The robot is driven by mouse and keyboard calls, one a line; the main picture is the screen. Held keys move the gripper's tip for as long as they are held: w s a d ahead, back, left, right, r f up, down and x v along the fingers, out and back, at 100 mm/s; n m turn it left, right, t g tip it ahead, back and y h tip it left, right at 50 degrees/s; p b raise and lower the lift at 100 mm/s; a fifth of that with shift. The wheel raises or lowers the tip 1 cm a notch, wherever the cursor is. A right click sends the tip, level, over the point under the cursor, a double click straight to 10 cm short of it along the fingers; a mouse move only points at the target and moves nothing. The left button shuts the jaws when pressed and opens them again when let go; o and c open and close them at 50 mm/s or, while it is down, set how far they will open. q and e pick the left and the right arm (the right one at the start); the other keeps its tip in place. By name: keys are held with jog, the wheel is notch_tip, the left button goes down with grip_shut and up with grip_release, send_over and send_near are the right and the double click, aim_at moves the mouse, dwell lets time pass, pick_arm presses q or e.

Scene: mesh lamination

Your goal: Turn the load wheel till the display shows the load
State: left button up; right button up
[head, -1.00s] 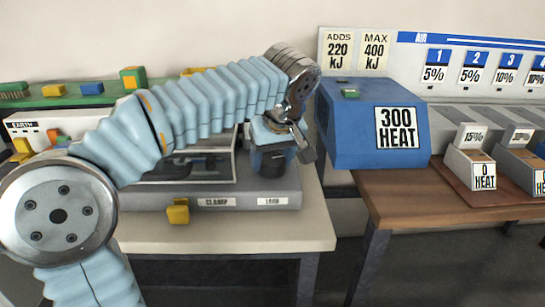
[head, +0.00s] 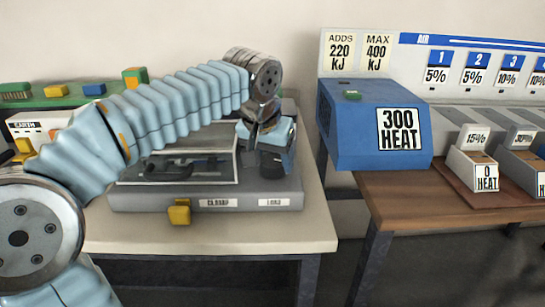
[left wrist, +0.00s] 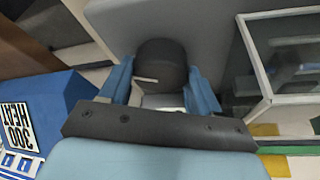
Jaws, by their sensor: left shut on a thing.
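The load wheel (left wrist: 160,62) is a dark round knob with a pale mark, on the grey machine base (head: 150,199) above the white label "LOAD" (head: 274,202). My left gripper (left wrist: 160,88) has a blue finger on each side of the wheel and is shut on it. In the head view the left gripper (head: 268,148) reaches down over the wheel, which is partly hidden by the fingers. No display with a load reading can be made out. My right gripper is not in view.
A glass-topped housing (head: 190,168) stands left of the wheel, and a yellow clamp handle (head: 180,212) sits at the base's front. A blue box labelled "300 HEAT" (head: 348,140) stands right, across a gap between tables. The near table edge (head: 220,243) is clear.

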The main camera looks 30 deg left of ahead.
pick_arm(q)
jog(key=shift+m, duration=0.4)
jog(key=o, duration=1.1)
jog(key=shift+c, duration=0.2)
jog(key=shift+r, duration=0.15)
jog(key=v, duration=1.3)
jog(key=shift+a+r, duration=0.2)
jog(key=shift+r, duration=0.1)
jog(key=shift+s, duration=0.1)
